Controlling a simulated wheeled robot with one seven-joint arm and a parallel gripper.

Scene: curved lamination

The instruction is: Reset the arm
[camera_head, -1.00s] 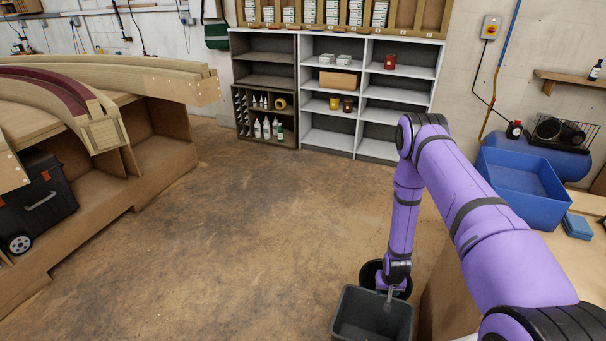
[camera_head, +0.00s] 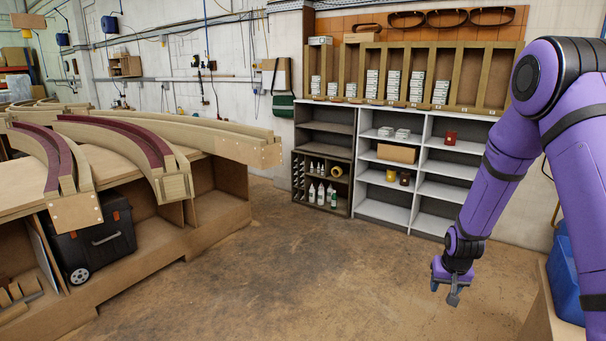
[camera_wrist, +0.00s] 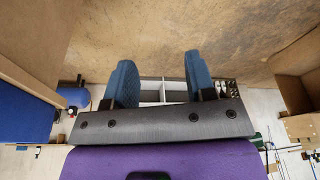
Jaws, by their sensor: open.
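My purple arm comes in from the right side of the head view. My gripper (camera_head: 453,291) hangs at its lower end over the bare floor, in front of the shelf unit. In the wrist view my gripper (camera_wrist: 158,85) shows two blue textured fingers set wide apart. The gap between them is empty, with the shelving seen beyond it. My gripper touches nothing that I can see.
A grey and white shelf unit (camera_head: 385,217) stands against the back wall. A workbench (camera_head: 120,280) with curved laminated pieces (camera_head: 115,140) and a black toolbox (camera_head: 92,243) is at left. A blue bin (camera_head: 563,280) is at right. The middle floor (camera_head: 250,270) is clear.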

